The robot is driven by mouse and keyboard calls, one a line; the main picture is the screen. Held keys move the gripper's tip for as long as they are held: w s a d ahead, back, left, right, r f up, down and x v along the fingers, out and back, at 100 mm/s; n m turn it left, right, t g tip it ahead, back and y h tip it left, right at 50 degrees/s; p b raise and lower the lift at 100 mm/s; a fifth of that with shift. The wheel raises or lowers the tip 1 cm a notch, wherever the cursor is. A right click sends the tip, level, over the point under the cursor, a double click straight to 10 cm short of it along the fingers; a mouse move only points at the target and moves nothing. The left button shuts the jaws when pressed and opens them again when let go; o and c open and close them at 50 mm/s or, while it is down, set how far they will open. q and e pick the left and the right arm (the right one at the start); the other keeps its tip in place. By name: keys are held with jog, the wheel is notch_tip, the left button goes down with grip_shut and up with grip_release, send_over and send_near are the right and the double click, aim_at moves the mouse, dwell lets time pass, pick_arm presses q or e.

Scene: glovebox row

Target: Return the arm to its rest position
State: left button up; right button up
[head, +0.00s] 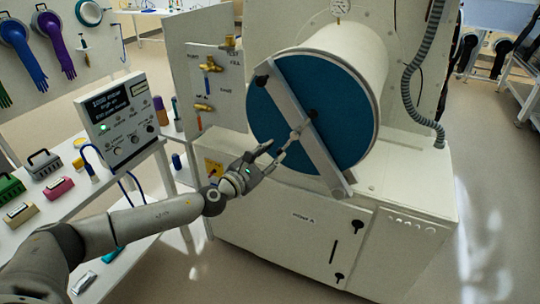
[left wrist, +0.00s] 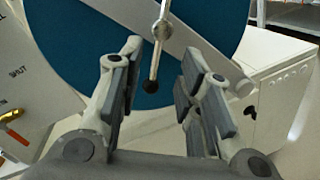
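My left arm (head: 150,217) reaches in from the left in the head view, stretched toward a round blue door (head: 355,110) on a white cylindrical chamber. In the left wrist view the two fingers of my left gripper (left wrist: 160,62) stand wide apart. A thin metal handle with a dark ball end (left wrist: 154,60) shows between them, with no finger visibly closed on it. A flat grey bar (left wrist: 205,55) crosses the door. My right gripper is in neither view.
A control box (head: 122,117) and a white table with small coloured cases (head: 58,187) stand at the left. A valve panel (head: 212,85) is behind my wrist. A ribbed hose (head: 412,80) hangs at the right. Open floor (head: 490,210) lies right of the cabinet.

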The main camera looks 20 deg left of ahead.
pick_arm(q)
jog(key=s+a+f+n+g+y+b, duration=0.1)
jog(key=s+a+f+n+g+y, duration=0.1)
jog(key=f+n, duration=0.75)
jog(key=s+a+f+n+g+y+b, duration=0.1)
jog(key=a+f+n+g+y+b, duration=0.3)
jog(key=f, duration=1.1)
jog(key=s+f+n+g+p, duration=0.1)
jog(key=s+f+n, duration=0.4)
jog(key=f, duration=0.3)
jog(key=s+f+n, duration=0.4)
jog(key=s+f, duration=0.1)
jog(key=f, duration=0.4)
jog(key=s+d+f+n+g+b, duration=0.1)
jog(key=s+d+f+n+g, duration=0.15)
jog(key=s+f+n, duration=0.75)
jog(key=s+d+f+n+g+b, duration=0.15)
jog(key=s+f+n+g, duration=0.25)
jog(key=s+f, duration=1.2)
jog(key=s+d+n+g, duration=0.1)
jog(key=s+d+n, duration=0.1)
jog(key=s, duration=0.8)
jog(key=s+d+n+g+h, duration=0.1)
jog(key=s+d+n+g, duration=0.1)
jog(key=s, duration=0.7)
jog(key=shift+s+d+f+n+b, duration=0.15)
jog(key=shift+s+d+n+b, duration=0.2)
jog(key=shift+d+n, duration=0.5)
